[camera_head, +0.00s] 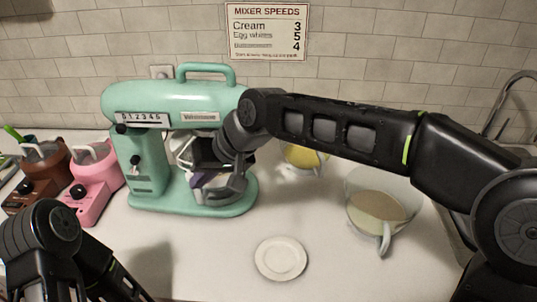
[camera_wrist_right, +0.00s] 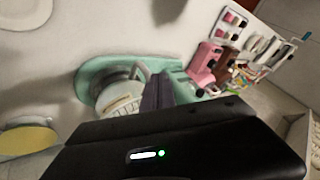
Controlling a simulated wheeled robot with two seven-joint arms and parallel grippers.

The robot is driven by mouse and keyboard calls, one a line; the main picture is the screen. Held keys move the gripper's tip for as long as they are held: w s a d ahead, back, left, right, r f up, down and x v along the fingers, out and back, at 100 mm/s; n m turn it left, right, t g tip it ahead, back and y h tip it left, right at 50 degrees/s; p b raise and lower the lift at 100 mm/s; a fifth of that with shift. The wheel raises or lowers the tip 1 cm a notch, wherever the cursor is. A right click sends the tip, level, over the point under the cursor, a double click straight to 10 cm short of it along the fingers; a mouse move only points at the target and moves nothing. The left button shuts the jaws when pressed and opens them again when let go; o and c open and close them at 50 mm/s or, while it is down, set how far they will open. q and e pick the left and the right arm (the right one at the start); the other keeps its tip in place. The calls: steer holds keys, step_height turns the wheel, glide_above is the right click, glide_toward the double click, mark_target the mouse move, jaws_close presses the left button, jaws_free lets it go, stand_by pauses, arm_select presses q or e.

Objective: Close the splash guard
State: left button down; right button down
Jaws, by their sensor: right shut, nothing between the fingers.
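The mint-green stand mixer (camera_head: 165,100) stands against the back wall. Its metal bowl (camera_head: 232,192) sits under the head. Pale, partly see-through edges (camera_head: 184,150) at the bowl's upper left may be the splash guard, mostly hidden by my right gripper; I cannot tell its position. My right gripper (camera_head: 203,178) is shut and empty, in front of the bowl and under the mixer head; I cannot tell whether it touches anything. In the right wrist view its purple-grey fingers (camera_wrist_right: 160,92) overlap the mixer's base (camera_wrist_right: 92,75). My left arm enters at lower left; its gripper is out of frame.
A pink small mixer (camera_head: 95,180) and a brown one (camera_head: 42,175) stand to the left. A white plate (camera_head: 281,258) lies in front. A clear jug (camera_head: 385,205) and a bowl with yellow contents (camera_head: 303,157) are on the right. The counter between plate and green mixer is clear.

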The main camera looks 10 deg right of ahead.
arm_select(q)
steer(key=shift+r+p, duration=0.35)
arm_select(e)
steer(key=shift+w+a, duration=0.3)
steer(key=shift+a, duration=0.6)
steer(key=shift+w+a, duration=0.35)
steer(key=shift+a, duration=0.5)
steer(key=shift+w+a, duration=0.3)
steer(key=shift+a, duration=0.6)
arm_select(q)
steer(key=shift+s+f, duration=0.1)
steer(key=shift+s, duration=0.05)
arm_select(e)
steer(key=shift+d, duration=0.1)
